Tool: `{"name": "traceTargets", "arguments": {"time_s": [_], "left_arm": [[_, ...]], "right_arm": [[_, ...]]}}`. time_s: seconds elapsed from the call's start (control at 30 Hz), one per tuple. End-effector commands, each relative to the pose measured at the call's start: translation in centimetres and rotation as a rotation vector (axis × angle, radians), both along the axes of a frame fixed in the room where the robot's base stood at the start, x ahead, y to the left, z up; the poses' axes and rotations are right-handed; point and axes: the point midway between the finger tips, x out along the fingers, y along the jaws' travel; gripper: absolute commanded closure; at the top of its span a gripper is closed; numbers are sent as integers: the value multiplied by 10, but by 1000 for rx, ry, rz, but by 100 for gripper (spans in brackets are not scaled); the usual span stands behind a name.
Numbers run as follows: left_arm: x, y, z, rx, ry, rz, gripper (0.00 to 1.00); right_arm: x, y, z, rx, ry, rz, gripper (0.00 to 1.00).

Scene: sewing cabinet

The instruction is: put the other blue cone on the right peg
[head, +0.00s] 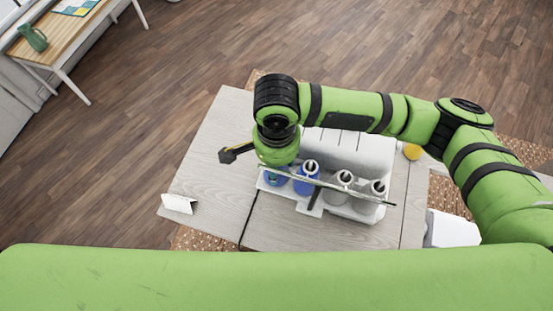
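Several thread cones stand in a row on a white stand (314,210) on the table. A blue cone (277,179) is at the left end, partly hidden by my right wrist. A second blue cone (306,184) stands beside it, with a pale top. Two grey-white cones, one in the middle (341,190) and one at the right end (372,196), follow. My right arm comes in from the right, its wrist above the left blue cone. A dark part, seemingly my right gripper (232,153), points left over bare table; its finger opening cannot be made out. My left gripper is not in view.
A white machine body (350,150) stands behind the cones. A thin bar (350,193) crosses in front of them. A small white folded piece (179,203) lies at the table's left front. A yellow round thing (412,152) is at right. The table's left part (215,180) is mostly clear.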

Motion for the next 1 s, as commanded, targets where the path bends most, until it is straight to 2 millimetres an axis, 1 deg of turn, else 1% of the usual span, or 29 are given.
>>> {"name": "traceTargets", "arguments": {"time_s": [0.07, 0.1, 0.17, 0.57, 0.67, 1.0], "left_arm": [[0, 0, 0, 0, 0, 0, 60], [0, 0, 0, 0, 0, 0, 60], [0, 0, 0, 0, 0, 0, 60], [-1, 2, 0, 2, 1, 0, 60], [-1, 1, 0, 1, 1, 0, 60], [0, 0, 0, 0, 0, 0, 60]], "right_arm": [[0, 0, 0, 0, 0, 0, 100], [0, 0, 0, 0, 0, 0, 46], [0, 0, 0, 0, 0, 0, 22], [0, 0, 3, 1, -1, 0, 22], [0, 1, 12, 2, -2, 1, 22], [0, 1, 63, 3, -3, 2, 22]]}}
